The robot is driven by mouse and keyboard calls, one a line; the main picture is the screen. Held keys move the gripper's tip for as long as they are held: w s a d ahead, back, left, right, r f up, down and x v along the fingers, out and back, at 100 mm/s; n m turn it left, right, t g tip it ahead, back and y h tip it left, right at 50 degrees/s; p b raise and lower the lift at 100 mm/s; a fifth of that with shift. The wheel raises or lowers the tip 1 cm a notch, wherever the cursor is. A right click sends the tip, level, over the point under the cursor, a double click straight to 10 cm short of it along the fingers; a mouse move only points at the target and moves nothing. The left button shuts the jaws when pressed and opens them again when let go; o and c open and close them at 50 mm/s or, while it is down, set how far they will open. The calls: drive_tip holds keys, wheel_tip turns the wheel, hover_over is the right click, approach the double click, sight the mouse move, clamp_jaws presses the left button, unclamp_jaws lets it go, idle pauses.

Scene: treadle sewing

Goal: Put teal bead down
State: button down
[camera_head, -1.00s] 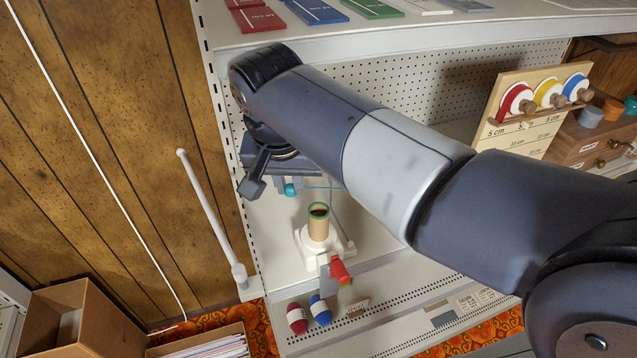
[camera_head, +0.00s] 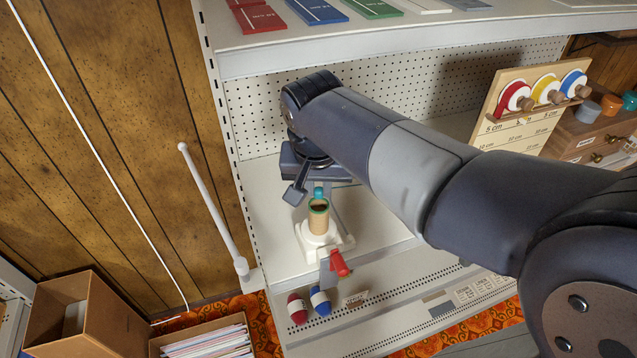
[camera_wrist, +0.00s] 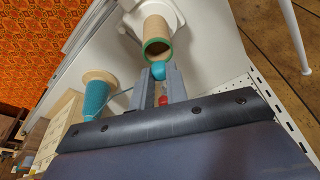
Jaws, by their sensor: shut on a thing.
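My gripper (camera_head: 318,183) is shut on the teal bead (camera_head: 319,192). In the wrist view the bead (camera_wrist: 158,70) sits at the tips of the jaws (camera_wrist: 160,82). A thin teal thread runs from the bead to a teal spool (camera_wrist: 96,98). The bead is at the rim of an upright tan tube with a green rim (camera_head: 319,220), which also shows in the wrist view (camera_wrist: 156,28). I cannot tell whether they touch. The tube stands on a white base (camera_head: 312,241). A small red thing (camera_wrist: 163,100) shows between the jaws; what it is is unclear.
A red-handled tool (camera_head: 339,263) is at the front of the base. A red spool (camera_head: 297,309) and a blue spool (camera_head: 320,300) lie on the front ledge. A white post (camera_head: 212,205) stands left. A shelf (camera_head: 390,58) overhangs behind my arm.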

drive_tip(key=shift+f+b, duration=0.35)
drive_tip(key=shift+f, duration=0.25)
drive_tip(key=c, duration=1.4)
unclamp_jaws()
drive_tip(key=shift+r, duration=0.15)
drive_tip(key=shift+r+p, duration=0.3)
drive_tip(key=v, duration=1.2)
drive_tip(key=shift+r, duration=0.25)
drive_tip(key=x, duration=1.3)
drive_tip(key=shift+s+f+b, duration=0.15)
drive_tip(key=shift+f+b, duration=0.1)
drive_tip(key=shift+b, duration=0.1)
drive_tip(key=shift+r+p, duration=0.4)
drive_tip(key=shift+r, duration=0.15)
